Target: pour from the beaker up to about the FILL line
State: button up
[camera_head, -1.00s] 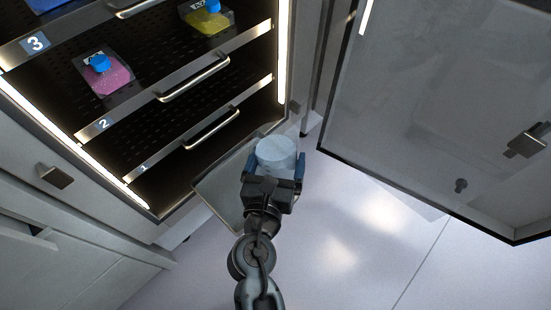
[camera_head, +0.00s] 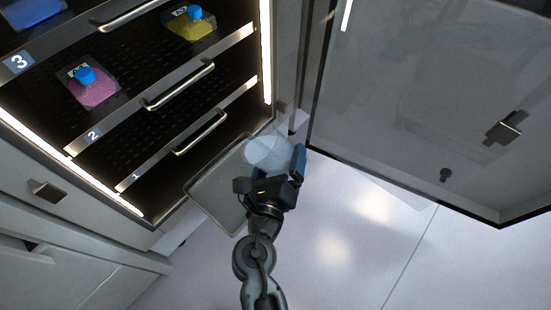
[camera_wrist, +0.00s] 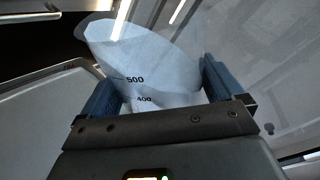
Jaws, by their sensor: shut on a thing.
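My gripper (camera_head: 272,177) is shut on the beaker (camera_head: 270,152), a clear vessel with pale contents. In the wrist view the beaker (camera_wrist: 145,65) shows the marks 500 and 400 between the blue fingers (camera_wrist: 162,88), and it is tilted. In the head view it leans to the left, in front of the cabinet's lowest drawer. A flat grey tray or panel (camera_head: 215,190) lies below and left of the gripper. I see no FILL line. Bags with blue caps sit on the shelves: a pink one (camera_head: 97,93) and a yellow one (camera_head: 197,28).
The lit cabinet has drawers with metal handles (camera_head: 180,88), numbered 1 to 3. An open glass door (camera_head: 420,110) stands to the right, close to the beaker. The floor (camera_head: 350,245) is clear at lower right.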

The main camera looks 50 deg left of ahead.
jog(key=shift+w+d+f+n+b, duration=0.1)
jog(key=shift+n+b, duration=0.15)
jog(key=shift+n, duration=0.3)
jog(key=shift+f+n+b, duration=0.1)
jog(key=shift+n+b, duration=0.15)
jog(key=shift+n, duration=0.3)
jog(key=shift+f+n+b, duration=0.15)
jog(key=shift+n+b, duration=0.35)
jog(key=shift+n, duration=0.2)
jog(key=shift+t, duration=0.3)
jog(key=shift+f+n+p, duration=0.35)
jog(key=shift+n, duration=0.55)
jog(key=shift+s+a+f+n+t+p, duration=0.15)
jog(key=shift+f+n+p, duration=0.2)
jog(key=shift+n, duration=0.45)
jog(key=shift+s+a+f+n+t+p, duration=0.15)
jog(key=shift+n+p, duration=0.3)
jog(key=shift+n, duration=0.35)
jog(key=p, duration=0.4)
jog(key=shift+a+r, duration=0.1)
jog(key=shift+r, duration=0.25)
jog(key=p, duration=0.4)
jog(key=shift+s+f, duration=0.1)
jog(key=shift+f, duration=0.05)
jog(key=shift+f, duration=0.1)
